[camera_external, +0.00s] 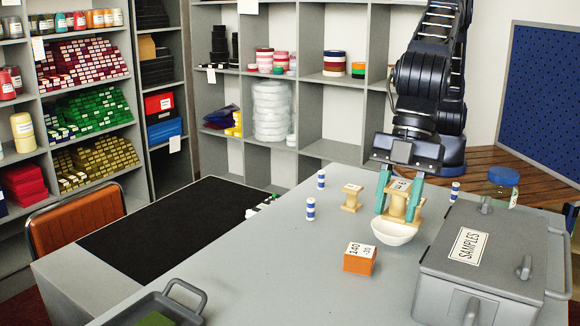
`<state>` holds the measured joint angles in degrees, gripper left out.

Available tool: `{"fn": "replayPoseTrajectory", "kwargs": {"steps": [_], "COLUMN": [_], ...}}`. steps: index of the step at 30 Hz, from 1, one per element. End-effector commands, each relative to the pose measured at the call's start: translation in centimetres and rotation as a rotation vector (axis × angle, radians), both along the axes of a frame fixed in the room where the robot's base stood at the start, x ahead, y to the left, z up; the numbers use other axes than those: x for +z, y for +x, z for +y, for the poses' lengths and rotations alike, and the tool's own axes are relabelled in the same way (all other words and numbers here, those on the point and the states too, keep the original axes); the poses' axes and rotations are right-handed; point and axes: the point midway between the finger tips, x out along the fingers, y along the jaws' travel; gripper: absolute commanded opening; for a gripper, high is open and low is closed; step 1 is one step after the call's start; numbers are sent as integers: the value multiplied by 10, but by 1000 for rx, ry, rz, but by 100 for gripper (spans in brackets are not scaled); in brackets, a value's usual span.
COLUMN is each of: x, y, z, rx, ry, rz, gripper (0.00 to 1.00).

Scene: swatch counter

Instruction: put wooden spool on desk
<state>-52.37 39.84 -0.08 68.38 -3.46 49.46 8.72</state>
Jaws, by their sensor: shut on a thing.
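My gripper (397,200), with teal fingers, points down over the grey desk (290,265) and is shut on a wooden spool (399,207). The spool is pale tan, roughly upright, with a label on top. It shows just above and behind the rim of a white bowl (393,236); I cannot tell whether it touches the bowl or the desk. A second, smaller-looking wooden spool (351,198) stands upright on the desk to the left of my gripper.
Small blue-and-white cylinders (310,209) stand on the desk on both sides. An orange block (359,260) sits in front of the bowl. A grey tray (165,305) lies front left. The desk's left middle is clear.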

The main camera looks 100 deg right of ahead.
Motion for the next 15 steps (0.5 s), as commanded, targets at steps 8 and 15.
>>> {"fn": "replayPoseTrajectory", "kwargs": {"steps": [8,15], "x": [42,51], "y": [1,0], "z": [0,0], "rx": [-1,-1], "ry": [1,0], "rz": [0,1], "gripper": [12,12]}}
